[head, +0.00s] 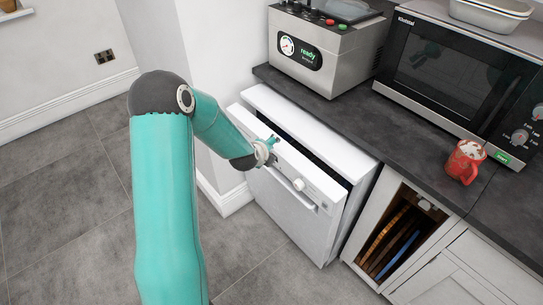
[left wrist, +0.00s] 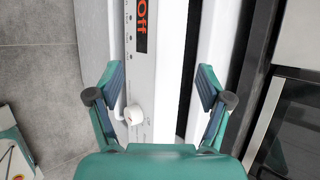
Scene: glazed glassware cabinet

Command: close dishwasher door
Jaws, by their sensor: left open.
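The white dishwasher door (head: 287,196) stands slightly ajar, its top edge tilted out from the white dishwasher body (head: 330,142) with a dark gap between them. A bar handle and a round knob (head: 299,184) are on its front. My left gripper (head: 272,146) is at the top edge of the door, near its left end. In the left wrist view my left gripper (left wrist: 162,92) is open, with the door's top edge (left wrist: 172,70) between its fingers in the picture; I cannot tell whether they touch it. The control panel (left wrist: 140,75) shows red display characters. My right gripper is not in view.
A dark countertop (head: 345,112) runs above the dishwasher, holding a steel machine (head: 325,55), a microwave (head: 450,75) and a red mug (head: 461,163). An open cubby with boards (head: 398,237) is to the right. The grey floor (head: 265,268) in front is clear.

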